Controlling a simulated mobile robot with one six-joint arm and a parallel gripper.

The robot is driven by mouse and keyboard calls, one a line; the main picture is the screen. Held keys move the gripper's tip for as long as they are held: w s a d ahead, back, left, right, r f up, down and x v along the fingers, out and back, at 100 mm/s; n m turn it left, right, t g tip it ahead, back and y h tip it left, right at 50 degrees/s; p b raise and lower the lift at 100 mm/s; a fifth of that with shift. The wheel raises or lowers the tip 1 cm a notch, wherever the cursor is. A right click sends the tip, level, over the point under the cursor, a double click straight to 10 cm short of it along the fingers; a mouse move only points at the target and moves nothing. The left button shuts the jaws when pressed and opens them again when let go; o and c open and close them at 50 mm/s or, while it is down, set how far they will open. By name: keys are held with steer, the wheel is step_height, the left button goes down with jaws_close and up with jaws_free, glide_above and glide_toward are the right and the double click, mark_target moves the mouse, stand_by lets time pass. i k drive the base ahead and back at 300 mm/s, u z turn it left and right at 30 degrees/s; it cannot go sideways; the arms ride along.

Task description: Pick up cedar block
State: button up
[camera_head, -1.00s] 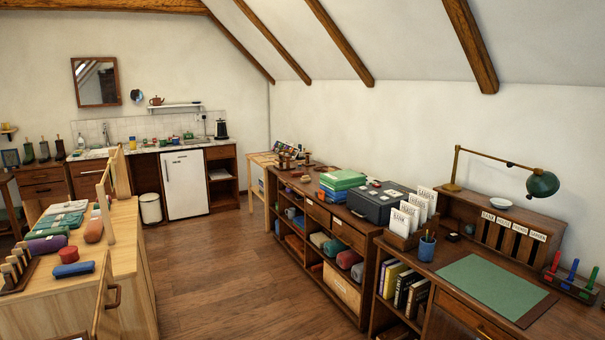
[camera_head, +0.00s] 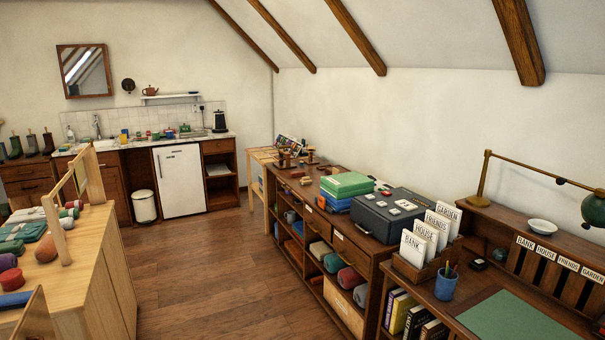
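I cannot make out a cedar block for certain in the head view. A small reddish-brown piece (camera_head: 332,170) lies at the far end of the long dark wooden cabinet (camera_head: 303,205), but it is too small to tell what it is. Several small wooden items (camera_head: 285,159) stand near it, also too small to name. My gripper is not in view.
The wooden floor (camera_head: 205,265) is clear between the light wood counter (camera_head: 100,270) on the left and the cabinet on the right. A desk with a green mat (camera_head: 515,318) is at the near right. A white fridge (camera_head: 181,180) and bin (camera_head: 145,206) stand at the back.

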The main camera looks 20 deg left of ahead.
mark_target(297, 173)
steer(key=i, duration=0.2)
steer(key=z, duration=2.3)
steer(key=k, duration=0.1)
steer(key=u, duration=3.6)
steer(key=i, duration=2.9)
